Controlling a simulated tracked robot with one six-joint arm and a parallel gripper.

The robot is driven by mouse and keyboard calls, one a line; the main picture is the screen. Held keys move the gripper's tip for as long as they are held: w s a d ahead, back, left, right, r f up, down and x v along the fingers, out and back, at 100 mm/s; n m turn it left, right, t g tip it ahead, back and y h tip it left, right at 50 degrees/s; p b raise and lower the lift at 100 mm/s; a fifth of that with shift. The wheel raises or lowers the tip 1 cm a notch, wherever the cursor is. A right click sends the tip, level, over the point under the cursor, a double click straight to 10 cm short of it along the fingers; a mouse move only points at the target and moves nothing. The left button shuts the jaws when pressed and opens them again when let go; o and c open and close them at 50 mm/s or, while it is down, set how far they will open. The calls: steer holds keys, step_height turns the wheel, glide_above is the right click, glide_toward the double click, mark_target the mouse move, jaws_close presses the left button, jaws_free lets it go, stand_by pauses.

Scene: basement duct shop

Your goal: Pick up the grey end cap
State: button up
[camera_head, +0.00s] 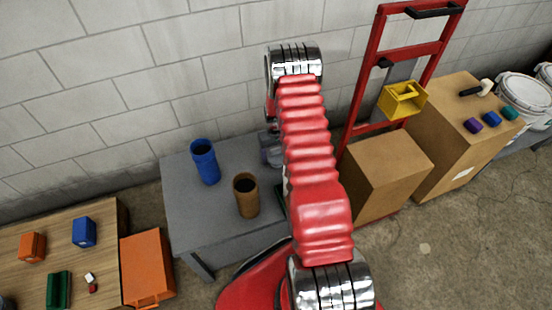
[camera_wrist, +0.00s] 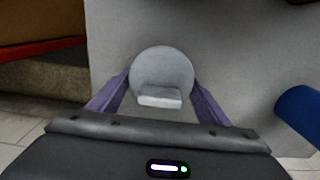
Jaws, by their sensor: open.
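The grey end cap (camera_wrist: 162,68) is a round disc with a raised block-like tab on its near side. It rests on the grey table (camera_wrist: 235,60) in the wrist view. My gripper (camera_wrist: 161,80) is open, with its two purple-grey fingers on either side of the cap's lower half. I cannot tell whether the fingers touch it. In the head view my red arm reaches over the table (camera_head: 182,222) and hides the end cap.
On the table stand a blue cup (camera_head: 205,162), also at the right in the wrist view (camera_wrist: 298,112), and a brown cup (camera_head: 246,195). A cardboard box (camera_head: 385,175) sits on a red hand truck (camera_head: 367,85) to the right. A wooden table (camera_head: 50,240) with small blocks stands left.

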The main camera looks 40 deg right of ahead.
steer(key=shift+c, duration=0.3)
steer(key=c, duration=0.6)
steer(key=shift+r, duration=0.15)
step_height(320, 180, up, 28)
stand_by(0.8)
